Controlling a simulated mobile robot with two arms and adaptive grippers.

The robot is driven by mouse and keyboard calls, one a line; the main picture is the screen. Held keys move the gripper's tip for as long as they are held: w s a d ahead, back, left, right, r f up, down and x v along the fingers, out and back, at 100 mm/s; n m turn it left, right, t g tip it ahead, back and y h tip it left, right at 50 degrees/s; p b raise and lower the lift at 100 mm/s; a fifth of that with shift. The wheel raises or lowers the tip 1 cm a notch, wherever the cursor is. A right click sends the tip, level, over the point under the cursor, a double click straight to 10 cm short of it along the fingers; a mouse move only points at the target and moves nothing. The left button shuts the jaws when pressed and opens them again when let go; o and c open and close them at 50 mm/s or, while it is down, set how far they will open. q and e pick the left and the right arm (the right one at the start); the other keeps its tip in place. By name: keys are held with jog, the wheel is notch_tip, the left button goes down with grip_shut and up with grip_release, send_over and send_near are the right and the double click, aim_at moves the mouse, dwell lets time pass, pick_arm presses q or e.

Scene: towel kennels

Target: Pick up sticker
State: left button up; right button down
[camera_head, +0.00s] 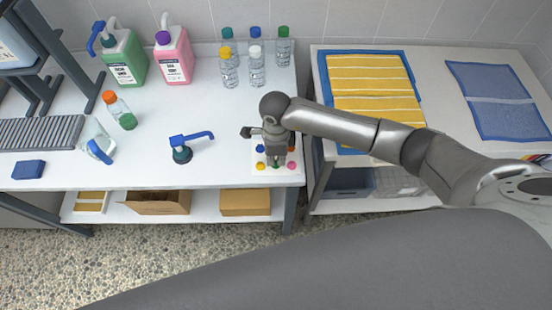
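A white sheet (257,157) with coloured round stickers lies at the right front corner of the white table. A blue sticker (260,148) and a yellow sticker (260,166) show on its left side. An orange sticker (292,149) and a pink sticker (291,164) show on its right. A green sticker (276,166) is partly visible at the front middle. My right gripper (276,160) points down over the middle of the sheet and hides part of it. Its fingers are too small to tell whether they are open or touching anything. My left gripper is out of view.
A blue pump head (182,148) stands left of the sheet. Several small bottles (256,66) and green (124,59) and pink (174,56) jugs stand at the back. A second table (430,60) with folded yellow towels (372,88) is on the right.

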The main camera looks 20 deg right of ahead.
notch_tip(320, 180, up, 2)
jog(key=shift+r, duration=0.2)
jog(key=s+a+r+b, duration=0.1)
jog(key=s+a+r, duration=0.2)
jog(key=s+r, duration=0.3)
jog(key=s+a+r+b, duration=0.1)
jog(key=s+a+r, duration=0.2)
jog(key=s+r, duration=0.3)
jog(key=shift+s+r, duration=0.3)
jog(key=shift+r, duration=0.5)
